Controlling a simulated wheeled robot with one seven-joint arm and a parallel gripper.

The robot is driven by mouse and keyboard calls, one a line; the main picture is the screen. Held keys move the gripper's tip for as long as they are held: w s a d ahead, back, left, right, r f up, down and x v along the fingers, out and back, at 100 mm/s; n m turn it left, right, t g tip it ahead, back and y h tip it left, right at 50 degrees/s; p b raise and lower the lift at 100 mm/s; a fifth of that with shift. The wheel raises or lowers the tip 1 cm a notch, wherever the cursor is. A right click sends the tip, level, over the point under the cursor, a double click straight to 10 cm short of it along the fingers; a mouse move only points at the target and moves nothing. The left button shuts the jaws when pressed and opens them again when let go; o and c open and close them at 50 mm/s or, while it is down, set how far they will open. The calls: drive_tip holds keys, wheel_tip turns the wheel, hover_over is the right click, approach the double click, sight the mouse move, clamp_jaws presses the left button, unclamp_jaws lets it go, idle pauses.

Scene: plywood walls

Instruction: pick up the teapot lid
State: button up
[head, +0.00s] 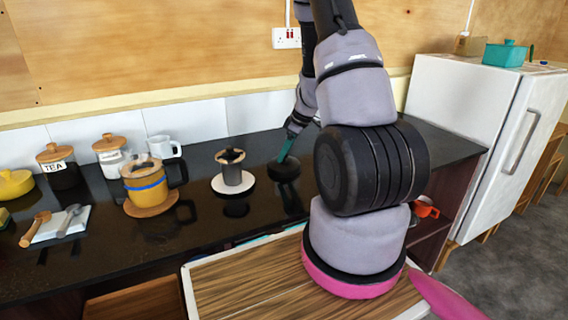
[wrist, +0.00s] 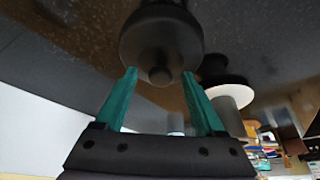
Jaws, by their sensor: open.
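The teapot lid appears to be the dark round piece (head: 284,169) on the black counter, right of the white coaster. In the wrist view the lid (wrist: 161,35) is a dark disc with a round knob pointing toward my gripper. My gripper (wrist: 160,76) is open, its two teal fingertips on either side of the knob.
Left of the lid, a dark pot with a wooden-looking rim (head: 233,175) stands on a white coaster (head: 219,186). A white fridge (head: 470,130) stands right.

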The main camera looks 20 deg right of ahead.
clamp_jaws()
